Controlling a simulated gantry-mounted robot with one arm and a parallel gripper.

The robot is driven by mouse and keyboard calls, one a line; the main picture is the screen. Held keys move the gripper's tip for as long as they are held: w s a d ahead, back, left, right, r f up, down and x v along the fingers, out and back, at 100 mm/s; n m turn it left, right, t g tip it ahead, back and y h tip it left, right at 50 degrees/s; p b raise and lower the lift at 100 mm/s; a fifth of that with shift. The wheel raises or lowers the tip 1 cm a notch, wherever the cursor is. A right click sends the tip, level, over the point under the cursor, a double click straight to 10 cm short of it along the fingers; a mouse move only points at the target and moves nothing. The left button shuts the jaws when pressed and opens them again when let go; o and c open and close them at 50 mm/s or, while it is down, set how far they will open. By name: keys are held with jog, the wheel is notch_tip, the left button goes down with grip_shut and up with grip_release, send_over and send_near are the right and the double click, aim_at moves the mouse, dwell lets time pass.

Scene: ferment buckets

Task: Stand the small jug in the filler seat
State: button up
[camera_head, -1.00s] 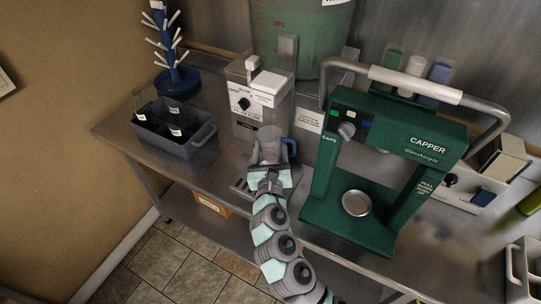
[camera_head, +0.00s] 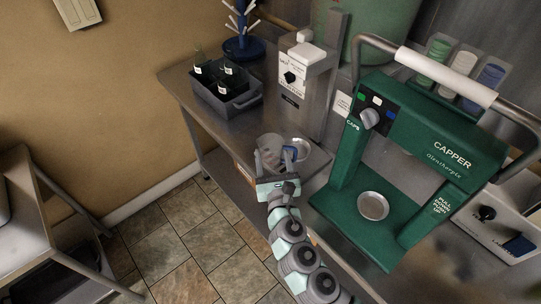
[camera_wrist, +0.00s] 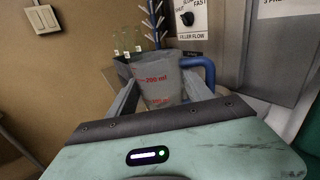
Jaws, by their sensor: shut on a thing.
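The small jug (camera_head: 267,151) is clear, with a blue handle on its right side. In the wrist view the jug (camera_wrist: 160,84) shows red marks, one reading 200 ml. My gripper (camera_head: 275,174) is shut on the jug, with one finger on each side of it in the wrist view (camera_wrist: 160,100). The jug looks slightly tilted in the head view. The filler (camera_head: 294,80) is a grey box with a black knob. Below it is a round metal seat (camera_head: 304,150), right behind the jug's handle and partly hidden. I cannot tell the jug's height above the bench.
The green capper (camera_head: 425,140) stands close to the right, with a round metal dish (camera_head: 373,206). Open floor (camera_head: 185,230) lies left of my arm.

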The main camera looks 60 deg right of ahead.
jog(key=shift+s+d+f+p, duration=0.15)
jog(key=shift+s+d, duration=0.5)
jog(key=shift+d, duration=1.1)
jog(key=shift+s+d+f+p, duration=0.15)
jog(key=shift+s+d, duration=0.5)
jog(key=shift+d, duration=1.05)
jog(key=shift+s+d+f, duration=0.15)
jog(key=shift+s+d, duration=0.5)
jog(key=shift+d, duration=1.1)
jog(key=shift+a+f+b, duration=0.1)
jog(key=shift+f+b, duration=1.1)
jog(key=shift+b, duration=0.8)
jog(key=o, duration=1.5)
jog(key=shift+o, duration=0.3)
jog(key=v, duration=1)
jog(key=shift+s+a+r+p, duration=0.1)
jog(key=shift+s+a+p, duration=0.2)
